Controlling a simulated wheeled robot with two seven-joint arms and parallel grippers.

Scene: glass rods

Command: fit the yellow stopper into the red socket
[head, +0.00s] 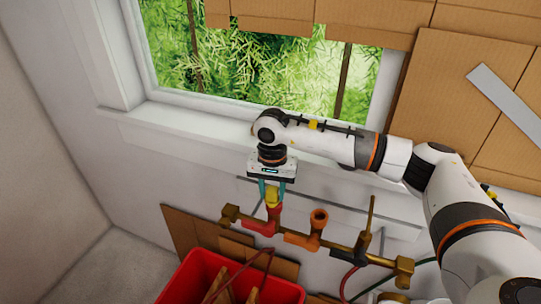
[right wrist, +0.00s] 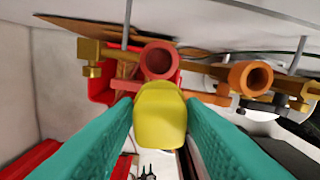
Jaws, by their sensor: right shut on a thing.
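My right gripper (head: 272,187) points down and is shut on the yellow stopper (head: 272,199), with its teal fingers on either side. In the right wrist view the stopper (right wrist: 160,116) sits between the fingertips (right wrist: 160,110). The red socket (head: 265,228) is part of the brass pipe, right below the stopper in the head view. In the right wrist view the open mouth of the red socket (right wrist: 160,61) shows just beyond the stopper, so the stopper is not in it there. My left gripper is not in view.
An orange socket (head: 318,218) opens upward on the same brass pipe (head: 342,250), to the right. A red crate (head: 178,284) stands below at the front. Cardboard (head: 190,232) leans on the wall under the window sill (head: 180,121).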

